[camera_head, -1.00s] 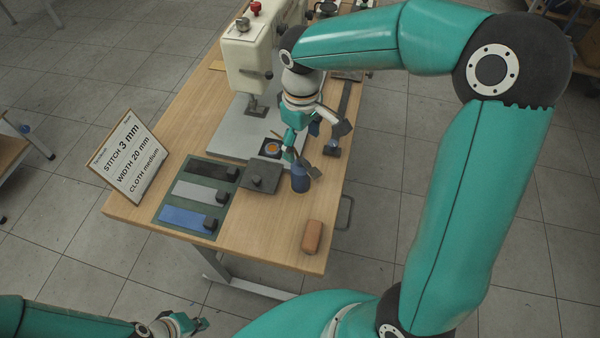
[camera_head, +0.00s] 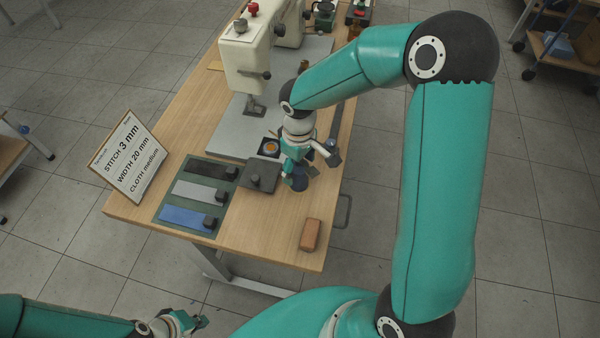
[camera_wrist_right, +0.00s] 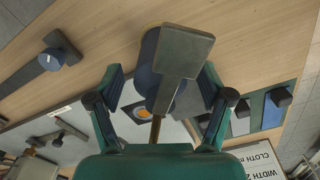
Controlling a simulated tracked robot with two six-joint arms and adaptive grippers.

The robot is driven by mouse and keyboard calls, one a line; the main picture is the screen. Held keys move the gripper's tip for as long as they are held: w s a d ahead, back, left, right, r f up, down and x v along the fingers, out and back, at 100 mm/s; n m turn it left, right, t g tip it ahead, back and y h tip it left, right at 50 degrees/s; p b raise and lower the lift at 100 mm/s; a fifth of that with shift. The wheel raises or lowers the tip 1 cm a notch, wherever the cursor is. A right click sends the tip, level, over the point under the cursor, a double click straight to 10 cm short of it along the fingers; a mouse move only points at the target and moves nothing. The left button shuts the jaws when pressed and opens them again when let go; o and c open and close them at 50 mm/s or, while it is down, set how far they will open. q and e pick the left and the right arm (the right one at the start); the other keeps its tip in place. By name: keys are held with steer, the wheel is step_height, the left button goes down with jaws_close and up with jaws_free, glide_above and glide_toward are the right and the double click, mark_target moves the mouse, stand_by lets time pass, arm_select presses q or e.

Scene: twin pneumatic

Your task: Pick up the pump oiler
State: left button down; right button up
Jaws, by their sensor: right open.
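The pump oiler (camera_head: 300,185) is a dark blue can standing near the right edge of the wooden table, partly hidden by my right gripper in the head view. In the right wrist view the pump oiler (camera_wrist_right: 149,48) shows a blue body, a grey flat lever across it and a thin brass spout. My right gripper (camera_head: 314,168) is open around it; in the wrist view the fingers (camera_wrist_right: 161,85) lie on both sides with gaps. Whether the fingers touch it elsewhere is hidden. My left gripper (camera_head: 198,322) is low at the bottom left, away from the table; its jaw opening is unclear.
A white sewing machine (camera_head: 245,60) stands behind. A dark square block (camera_head: 261,177) is close left of the oiler. A green mat (camera_head: 173,198) with cloth strips, a sign (camera_head: 128,157) and an orange-brown block (camera_head: 310,235) are also on the table (camera_head: 262,235).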

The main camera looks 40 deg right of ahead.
jaws_close()
stand_by(0.3)
steer(key=shift+r, duration=0.1)
